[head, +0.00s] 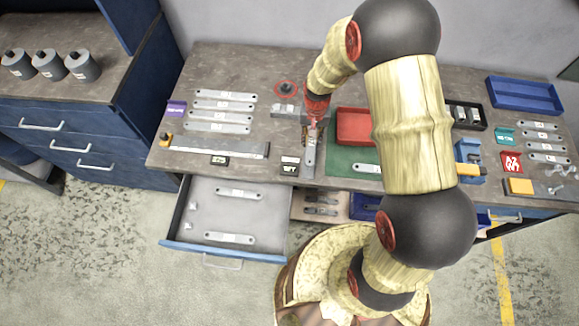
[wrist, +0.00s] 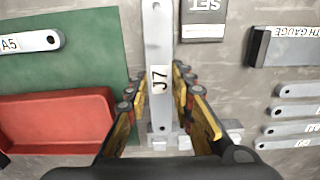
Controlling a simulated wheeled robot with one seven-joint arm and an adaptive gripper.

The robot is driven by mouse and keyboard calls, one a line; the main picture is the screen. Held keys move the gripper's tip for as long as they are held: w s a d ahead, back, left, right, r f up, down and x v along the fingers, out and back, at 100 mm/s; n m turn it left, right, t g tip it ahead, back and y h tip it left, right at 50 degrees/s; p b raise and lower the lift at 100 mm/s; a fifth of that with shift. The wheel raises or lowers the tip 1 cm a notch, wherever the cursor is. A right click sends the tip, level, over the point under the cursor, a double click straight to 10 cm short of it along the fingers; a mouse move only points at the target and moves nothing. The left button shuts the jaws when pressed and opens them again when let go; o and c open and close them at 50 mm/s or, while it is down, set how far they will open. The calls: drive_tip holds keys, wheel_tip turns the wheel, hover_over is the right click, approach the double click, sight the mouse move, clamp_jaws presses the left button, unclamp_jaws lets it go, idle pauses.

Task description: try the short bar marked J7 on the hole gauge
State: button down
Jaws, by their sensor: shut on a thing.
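The short bar marked J7 (wrist: 158,55) is a flat grey metal bar with a hole at each end. My gripper (wrist: 157,88) is shut on it, one finger along each long edge, with the J7 label facing the wrist camera. In the head view my gripper (head: 315,121) is over the bench, and the bar (head: 310,152) points toward the bench's front edge.
A red tray (head: 355,127) and green mat (head: 341,161) lie right of the bar. Below, an open drawer (head: 196,228) holds bars. A black SET label (wrist: 203,22) is close by.

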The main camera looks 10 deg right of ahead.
drive_tip(key=shift+r+p, duration=0.35)
drive_tip(key=shift+r, duration=0.45)
drive_tip(key=shift+f, duration=0.25)
drive_tip(key=shift+f+b, duration=1.15)
drive_tip(key=shift+f, duration=0.35)
drive_tip(key=shift+f, duration=0.35)
idle(1.0)
drive_tip(key=c, duration=1.5)
unclamp_jaws()
drive_tip(key=shift+o, duration=0.2)
drive_tip(key=shift+r, duration=0.1)
